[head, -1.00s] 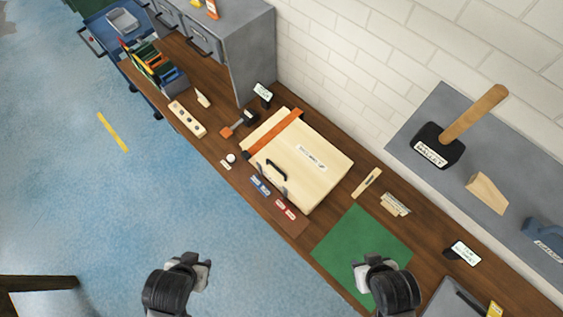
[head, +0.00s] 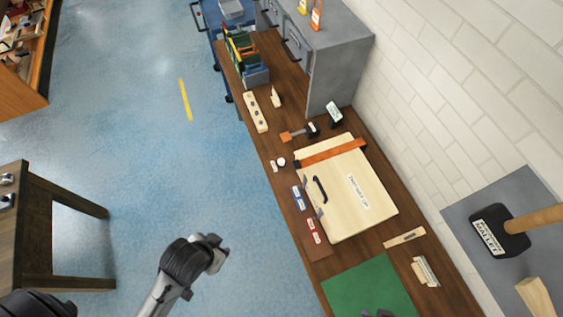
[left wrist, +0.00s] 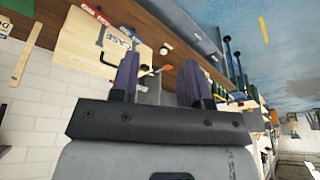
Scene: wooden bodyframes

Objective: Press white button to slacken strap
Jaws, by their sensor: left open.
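The white button (head: 281,161) is a small round knob on the wooden bench, by the near left corner of a pale wooden case (head: 372,208). An orange strap (head: 335,152) lies across the case's left part. The button (left wrist: 165,48) and case (left wrist: 88,40) also show in the left wrist view. My left gripper (head: 218,252) is over the blue floor in front of the bench, well away from the button. Its fingers (left wrist: 160,85) are apart with nothing between them. Only a dark tip of my right gripper (head: 378,313) shows at the bottom edge, over the green mat.
Blue and red labels (head: 312,230) line the bench's front beside the case. An orange-ended tool (head: 292,135) lies beyond the button. A grey cabinet (head: 340,60) stands on the bench. A mallet (head: 500,230) rests on a grey shelf at right.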

